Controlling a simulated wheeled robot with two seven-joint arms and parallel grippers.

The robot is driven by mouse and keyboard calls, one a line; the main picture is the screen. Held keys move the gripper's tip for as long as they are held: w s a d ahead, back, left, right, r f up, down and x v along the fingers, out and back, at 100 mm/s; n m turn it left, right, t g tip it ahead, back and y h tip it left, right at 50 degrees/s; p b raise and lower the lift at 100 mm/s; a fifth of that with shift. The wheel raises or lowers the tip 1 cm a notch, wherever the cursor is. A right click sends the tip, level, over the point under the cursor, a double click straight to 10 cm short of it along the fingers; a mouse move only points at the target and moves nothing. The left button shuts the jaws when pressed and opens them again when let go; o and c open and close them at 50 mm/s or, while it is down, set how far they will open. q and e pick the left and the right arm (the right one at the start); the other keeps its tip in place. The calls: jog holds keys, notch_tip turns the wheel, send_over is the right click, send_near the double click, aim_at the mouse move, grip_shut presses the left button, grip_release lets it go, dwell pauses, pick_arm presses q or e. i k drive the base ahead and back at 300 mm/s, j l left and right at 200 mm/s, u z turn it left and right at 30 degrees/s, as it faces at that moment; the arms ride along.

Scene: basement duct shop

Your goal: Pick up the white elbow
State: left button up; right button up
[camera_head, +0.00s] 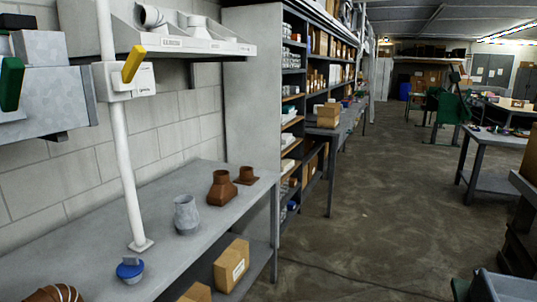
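A white elbow (151,16) sits on the upper wall shelf at the top left, near a white post. Further right on the same shelf stand other white fittings (197,27), one wide and stepped. Neither of my grippers is in view.
A grey bench (158,193) runs along the block wall, holding a grey fitting (186,214), brown fittings (222,188) and a blue-topped item (130,269). Cardboard boxes (231,265) sit below. A stocked shelf unit (250,90) stands beyond. The floor (370,200) at centre right is open.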

aim_at(149, 18)
jog(key=u, duration=2.3)
jog(key=z, duration=1.55)
jog(key=i+l+u, duration=0.7)
jog(key=l, duration=0.3)
jog(key=i+l+u, duration=0.25)
jog(key=i+l, duration=0.1)
jog(key=l, duration=0.1)
